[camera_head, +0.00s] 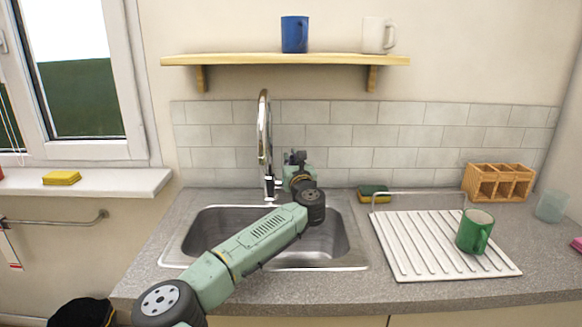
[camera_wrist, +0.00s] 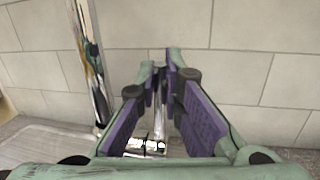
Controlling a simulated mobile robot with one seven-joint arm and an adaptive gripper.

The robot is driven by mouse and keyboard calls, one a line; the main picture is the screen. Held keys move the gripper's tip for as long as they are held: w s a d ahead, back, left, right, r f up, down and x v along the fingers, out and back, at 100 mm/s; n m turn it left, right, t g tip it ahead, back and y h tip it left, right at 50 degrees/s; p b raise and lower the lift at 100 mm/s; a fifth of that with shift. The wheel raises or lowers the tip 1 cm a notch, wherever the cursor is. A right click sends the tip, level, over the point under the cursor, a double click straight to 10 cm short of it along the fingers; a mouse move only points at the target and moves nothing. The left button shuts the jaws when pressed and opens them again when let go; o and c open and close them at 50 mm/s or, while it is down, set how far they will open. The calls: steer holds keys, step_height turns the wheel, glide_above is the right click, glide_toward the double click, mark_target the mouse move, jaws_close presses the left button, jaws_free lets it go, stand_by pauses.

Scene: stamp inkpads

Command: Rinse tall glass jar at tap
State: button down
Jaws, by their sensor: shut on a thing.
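The chrome tap (camera_head: 264,130) stands behind the sink (camera_head: 185,245), with its tall curved spout upright. My gripper (camera_head: 295,158) is just right of the tap, above the sink's back edge. In the wrist view my gripper (camera_wrist: 161,72) has its purple-padded fingers closed around a slim chrome part, which looks like the tap lever (camera_wrist: 158,95). The chrome base (camera_wrist: 147,146) shows below it, and the spout (camera_wrist: 98,85) is to the left. A pale translucent glass vessel (camera_head: 551,206) stands at the far right of the counter; I cannot tell if it is the tall jar.
A white drying rack (camera_head: 420,262) with a green mug (camera_head: 474,231) is right of the sink. A sponge (camera_head: 373,193) and a wooden organizer (camera_head: 497,183) are behind. A shelf (camera_head: 285,60) holds a blue mug (camera_head: 294,34) and a white mug (camera_head: 376,36).

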steer(key=shift+s, duration=0.15)
steer(key=c, duration=1.7)
jaws_free()
steer(key=shift+s, duration=0.1)
steer(key=v, duration=1.1)
steer(key=shift+s+f, duration=0.35)
steer(key=shift+d, duration=0.1)
